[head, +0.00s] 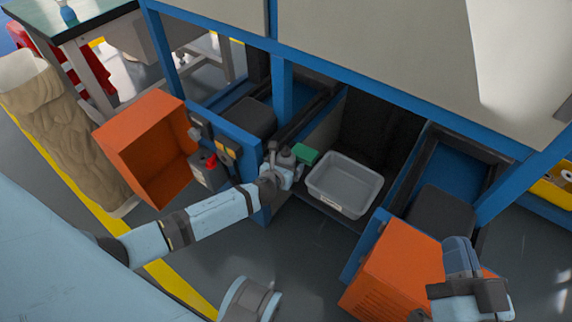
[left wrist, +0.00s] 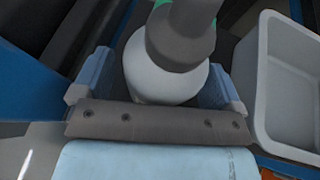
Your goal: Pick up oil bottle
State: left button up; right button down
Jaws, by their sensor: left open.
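The oil bottle (left wrist: 165,80), with a pale grey body and a darker grey neck, stands between the two fingers of my left gripper (left wrist: 158,90) in the left wrist view. That gripper is open, with a blue finger on either side of the bottle. Whether either finger touches it I cannot tell. In the head view the left gripper (head: 284,174) reaches into the cabinet opening, and the bottle (head: 286,157) shows small and partly hidden just beyond it. My right gripper (head: 470,288) is at the lower right; its fingers are not clear.
A grey bin (head: 343,183) is right of the bottle, and a green object (head: 305,153) lies close behind it. An orange box (head: 150,145) and a blue panel (head: 232,143) are on the left. Another orange box (head: 395,270) is near my right arm. Open floor lies in front.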

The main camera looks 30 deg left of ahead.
pick_arm(q)
jog(key=c, duration=1)
jog(key=shift+c, duration=0.4)
jog(key=shift+r, duration=0.15)
